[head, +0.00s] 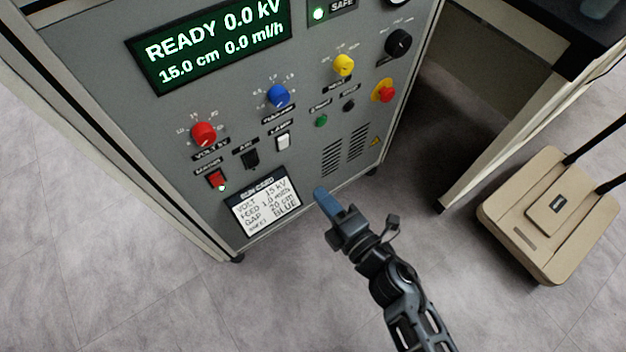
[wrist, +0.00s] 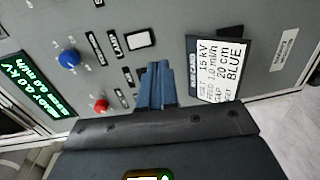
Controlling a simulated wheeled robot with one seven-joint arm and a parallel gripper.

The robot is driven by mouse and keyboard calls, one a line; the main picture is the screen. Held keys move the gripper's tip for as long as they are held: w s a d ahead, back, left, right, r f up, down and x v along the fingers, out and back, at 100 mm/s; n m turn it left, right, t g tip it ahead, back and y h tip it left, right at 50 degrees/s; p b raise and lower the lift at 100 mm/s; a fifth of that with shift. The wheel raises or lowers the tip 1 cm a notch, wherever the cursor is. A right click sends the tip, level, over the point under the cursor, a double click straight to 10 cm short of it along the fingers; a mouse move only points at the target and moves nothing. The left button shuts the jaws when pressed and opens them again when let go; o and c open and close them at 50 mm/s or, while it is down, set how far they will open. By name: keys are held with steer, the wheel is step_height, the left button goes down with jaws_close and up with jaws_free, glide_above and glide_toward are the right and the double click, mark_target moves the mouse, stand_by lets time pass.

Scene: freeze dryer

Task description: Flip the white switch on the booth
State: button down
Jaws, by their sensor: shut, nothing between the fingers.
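The white switch (head: 283,142) is a small rocker on the grey booth panel, below the blue knob. It also shows in the wrist view (wrist: 139,39), unobstructed, with a label beside it. My gripper (head: 320,192) is shut and empty, in front of the panel, below and right of the switch in the head view. In the wrist view, its blue fingertips (wrist: 157,65) appear just below the switch, apart from it in the picture. Contact with the panel is not visible. A black switch (head: 250,159) and a red switch (head: 216,180) with a green light sit to the left.
A red knob (head: 204,133), blue knob (head: 278,96) and yellow knob (head: 344,65) surround the switches. A run card (head: 265,203) is below them. A red emergency button (head: 384,91) is at the right. A beige case (head: 550,215) stands on the floor at right.

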steer(key=shift+v, duration=1.05)
steer(key=shift+f, duration=0.2)
steer(key=v, duration=0.9)
steer(key=shift+f, duration=0.4)
